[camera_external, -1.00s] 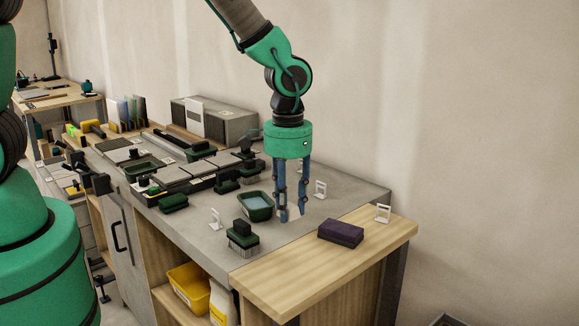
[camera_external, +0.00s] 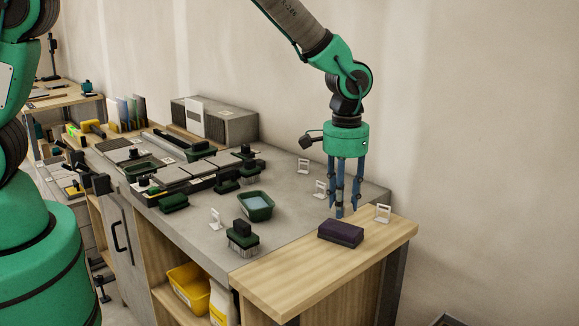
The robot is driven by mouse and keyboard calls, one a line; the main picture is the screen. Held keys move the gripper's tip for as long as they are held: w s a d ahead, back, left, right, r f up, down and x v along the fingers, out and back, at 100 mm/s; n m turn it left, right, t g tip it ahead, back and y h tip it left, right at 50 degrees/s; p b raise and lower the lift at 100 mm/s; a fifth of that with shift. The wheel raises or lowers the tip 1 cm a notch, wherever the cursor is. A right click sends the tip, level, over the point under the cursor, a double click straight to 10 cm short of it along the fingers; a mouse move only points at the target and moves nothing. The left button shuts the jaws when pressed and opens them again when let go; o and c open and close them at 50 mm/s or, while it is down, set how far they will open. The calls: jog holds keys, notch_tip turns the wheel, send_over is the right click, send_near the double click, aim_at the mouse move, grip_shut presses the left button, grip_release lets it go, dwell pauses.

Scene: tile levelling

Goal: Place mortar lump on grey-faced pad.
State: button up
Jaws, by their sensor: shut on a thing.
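My gripper (camera_external: 346,211) points straight down at the right end of the grey bench, just behind the dark purple block. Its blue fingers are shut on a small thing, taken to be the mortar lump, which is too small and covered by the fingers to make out. The dark purple block (camera_external: 341,234) lies on the wooden end of the bench, in front of the fingertips. I cannot tell which pad is the grey-faced one. Grey square tiles (camera_external: 171,173) lie in a row on the left part of the bench.
A green tub (camera_external: 256,206) with pale blue contents and a green-topped brush (camera_external: 242,238) stand mid-bench. Small white stands (camera_external: 383,213) are near my gripper, with another (camera_external: 319,189) behind it. Green-handled tools crowd the left. The wooden front end (camera_external: 285,270) is clear.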

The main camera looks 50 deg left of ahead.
jog(key=shift+f, duration=1.75)
jog(key=shift+f+b, duration=0.1)
jog(key=shift+b, duration=0.2)
jog(key=o, duration=1.2)
notch_tip(320, 180, up, 12)
jog(key=shift+r+p, duration=0.1)
jog(key=shift+p, duration=0.65)
